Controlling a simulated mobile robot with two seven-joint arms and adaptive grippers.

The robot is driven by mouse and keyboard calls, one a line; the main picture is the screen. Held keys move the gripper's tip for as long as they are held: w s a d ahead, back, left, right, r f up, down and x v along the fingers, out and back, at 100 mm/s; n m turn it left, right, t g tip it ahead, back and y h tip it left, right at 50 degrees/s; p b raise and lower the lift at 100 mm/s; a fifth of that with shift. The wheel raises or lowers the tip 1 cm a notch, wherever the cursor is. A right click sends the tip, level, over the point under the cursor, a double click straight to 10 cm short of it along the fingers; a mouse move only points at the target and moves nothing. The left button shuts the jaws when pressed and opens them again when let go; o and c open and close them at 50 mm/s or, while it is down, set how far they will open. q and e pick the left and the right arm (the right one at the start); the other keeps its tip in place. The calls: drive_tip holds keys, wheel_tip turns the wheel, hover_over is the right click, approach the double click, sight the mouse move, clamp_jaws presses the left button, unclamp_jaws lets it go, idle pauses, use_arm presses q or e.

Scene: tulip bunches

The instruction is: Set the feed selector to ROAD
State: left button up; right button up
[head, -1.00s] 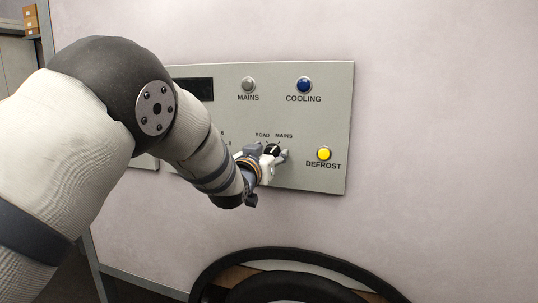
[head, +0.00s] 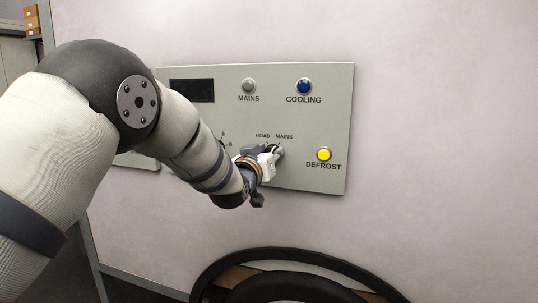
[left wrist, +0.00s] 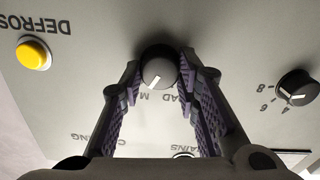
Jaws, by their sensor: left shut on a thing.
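The feed selector is a round black knob (left wrist: 158,66) with a white pointer line, on a grey panel (head: 312,123) on the wall. In the left wrist view, which is upside down to the panel, the pointer is aimed at the start of the MAINS label; ROAD is beside it, partly hidden by a finger. My left gripper (left wrist: 161,62) is shut on the knob, one ridged finger on each side. In the head view the left gripper (head: 275,152) covers most of the knob, just below the ROAD and MAINS labels. My right gripper is not in view.
The panel also has a yellow DEFROST button (head: 324,154), a blue COOLING button (head: 304,86), a grey MAINS button (head: 249,85) and a dark display (head: 192,91). A second numbered knob (left wrist: 297,87) is near. A dark round rim (head: 290,254) stands below the panel.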

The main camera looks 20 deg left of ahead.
use_arm(q)
drive_tip(key=n, duration=1.1)
drive_tip(key=shift+f+n, duration=0.15)
drive_tip(key=shift+n, duration=0.25)
idle(0.4)
drive_tip(key=o, duration=1.2)
drive_tip(key=s, duration=1.2)
drive_tip(key=shift+a, duration=0.25)
